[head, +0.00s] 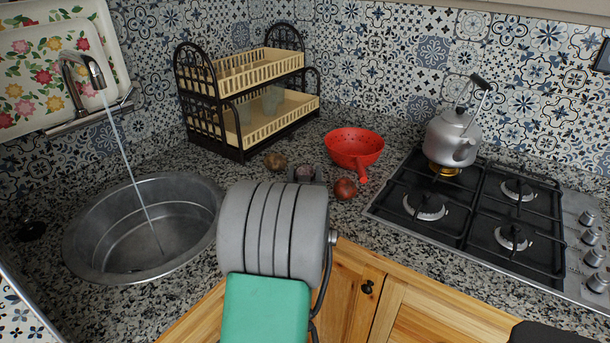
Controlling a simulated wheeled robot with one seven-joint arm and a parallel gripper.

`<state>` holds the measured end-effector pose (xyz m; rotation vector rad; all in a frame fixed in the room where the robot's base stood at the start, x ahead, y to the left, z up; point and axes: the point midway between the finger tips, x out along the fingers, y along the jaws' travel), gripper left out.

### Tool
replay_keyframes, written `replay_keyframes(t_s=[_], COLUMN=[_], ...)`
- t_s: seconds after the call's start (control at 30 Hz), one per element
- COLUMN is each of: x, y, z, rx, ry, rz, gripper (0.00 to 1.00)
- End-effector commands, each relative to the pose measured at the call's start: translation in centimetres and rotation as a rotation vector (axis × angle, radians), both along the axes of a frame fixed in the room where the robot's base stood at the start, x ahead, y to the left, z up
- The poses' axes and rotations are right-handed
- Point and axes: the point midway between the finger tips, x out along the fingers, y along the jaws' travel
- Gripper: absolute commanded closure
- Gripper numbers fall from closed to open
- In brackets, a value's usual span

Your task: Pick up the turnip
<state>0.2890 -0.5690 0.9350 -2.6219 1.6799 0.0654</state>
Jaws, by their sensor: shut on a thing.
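My gripper (305,177) is over the counter behind the grey end of my arm, which hides most of it. It is shut on a small, round, purplish thing, which looks like the turnip (304,172); only a little of it shows between the dark fingers. I cannot tell whether it touches the counter. A brownish round vegetable (275,161) lies just left of the gripper. A dark red round one (345,189) lies just to its right.
A red colander (354,146) stands behind to the right, its handle toward the red vegetable. A two-tier dish rack (240,137) stands behind. A sink (90,235) with running water is left. A gas hob (470,222) with a kettle (453,137) is right. Wooden cabinets (352,290) are below.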

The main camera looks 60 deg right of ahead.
Motion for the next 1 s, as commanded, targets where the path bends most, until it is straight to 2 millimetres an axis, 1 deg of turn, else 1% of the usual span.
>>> replay_keyframes(t_s=[0.03, 0.23, 0.47, 0.57, 0.67, 0.77, 0.87, 0.9, 1.0], x=[0.0, 0.0, 0.0, 0.0, 0.0, 0.0, -1.5, -2.1, -3.7], y=[0.0, 0.0, 0.0, 0.0, 0.0, 0.1, 1.8, 2.6, 4.7], z=[0.0, 0.0, 0.1, 0.6, 1.8, 3.8, 6.2, 7.5, 10.0], rx=[0.000, 0.000, -0.001, -0.003, -0.005, -0.007, -0.010, -0.010, -0.010], ry=[0.000, 0.000, 0.000, -0.001, -0.002, -0.002, -0.003, -0.004, -0.002], rz=[0.000, 0.000, 0.000, 0.000, 0.001, 0.001, -0.003, -0.003, -0.004], gripper=[0.73, 0.89, 0.89, 0.89, 0.89, 0.89, 0.89, 0.89, 0.89])
